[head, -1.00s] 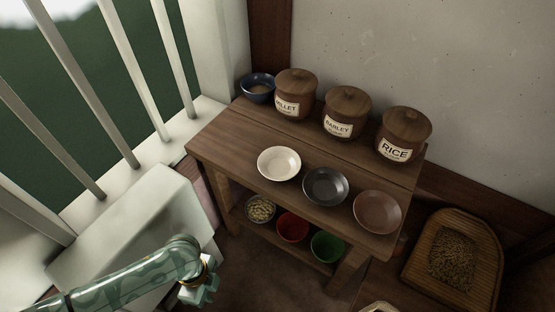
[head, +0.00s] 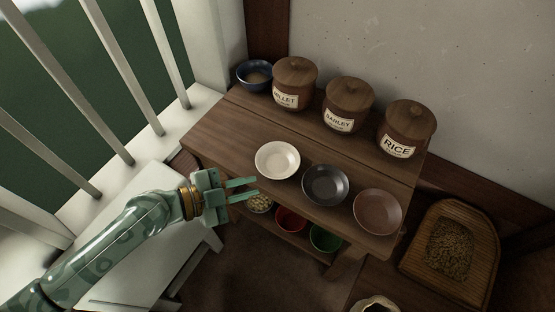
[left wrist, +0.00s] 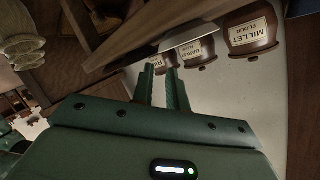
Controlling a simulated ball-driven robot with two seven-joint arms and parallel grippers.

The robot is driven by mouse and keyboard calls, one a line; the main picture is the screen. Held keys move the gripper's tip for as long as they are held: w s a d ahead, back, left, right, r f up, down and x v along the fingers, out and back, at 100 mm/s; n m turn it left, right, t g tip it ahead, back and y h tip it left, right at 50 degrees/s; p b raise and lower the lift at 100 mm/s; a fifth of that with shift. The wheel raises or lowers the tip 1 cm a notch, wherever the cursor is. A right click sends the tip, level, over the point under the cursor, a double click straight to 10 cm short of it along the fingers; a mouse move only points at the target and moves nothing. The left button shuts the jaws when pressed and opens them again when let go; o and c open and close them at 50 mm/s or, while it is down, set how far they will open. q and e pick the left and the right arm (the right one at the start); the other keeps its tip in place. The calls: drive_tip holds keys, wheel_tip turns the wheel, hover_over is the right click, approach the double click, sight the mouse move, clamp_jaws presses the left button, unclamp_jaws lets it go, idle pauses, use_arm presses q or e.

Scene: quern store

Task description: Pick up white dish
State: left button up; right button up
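The white dish (head: 278,160) is upright on the top of the wooden stand (head: 225,137), at the left of a row with a dark grey dish (head: 325,185) and a brown dish (head: 378,211). My left gripper (head: 257,188) is to the lower left of the white dish, at the stand's front edge, empty, fingers apart and pointing right. In the left wrist view the fingers (left wrist: 160,68) show a gap between them, and a pale dish, seemingly the white one (left wrist: 190,38), shows edge-on beyond the tips. My right gripper is not in view.
Lidded jars for millet (head: 295,85), barley (head: 348,104) and rice (head: 406,129) line the back, beside a blue bowl (head: 256,75). The lower shelf holds red (head: 290,219) and green (head: 325,239) bowls. A grain tray (head: 408,262) is at right; white railings (head: 140,75) at left.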

sight(281, 178)
use_arm(q)
drive_tip(key=x, duration=0.3)
drive_tip(key=shift+w+d, duration=0.1)
drive_tip(key=x, duration=0.5)
clamp_jaws()
